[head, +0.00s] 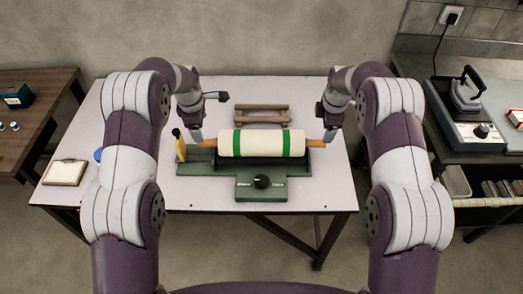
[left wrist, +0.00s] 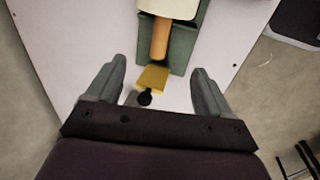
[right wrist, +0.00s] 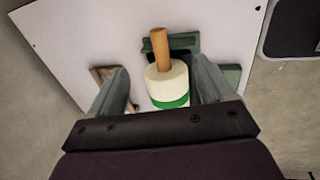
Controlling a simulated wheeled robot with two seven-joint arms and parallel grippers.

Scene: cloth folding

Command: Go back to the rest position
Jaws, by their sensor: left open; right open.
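A roller wrapped in cream cloth with green bands (head: 262,143) lies across a green cradle (head: 246,188) in the middle of the white table. Its orange-brown wooden handles stick out at both ends. My left gripper (head: 197,137) is open by the left handle; in the left wrist view the handle (left wrist: 159,40) lies ahead of its open fingers (left wrist: 158,85), apart from them. My right gripper (head: 331,137) is open by the right handle; in the right wrist view the roll (right wrist: 166,82) and handle (right wrist: 160,48) show between and beyond its open fingers.
A wooden rack (head: 262,108) stands behind the roller. A yellow-handled tool (head: 179,146) stands at the cradle's left end. A clipboard (head: 65,172) lies at the table's left. An iron (head: 466,90) rests on a unit on the right side table. The table's front right is clear.

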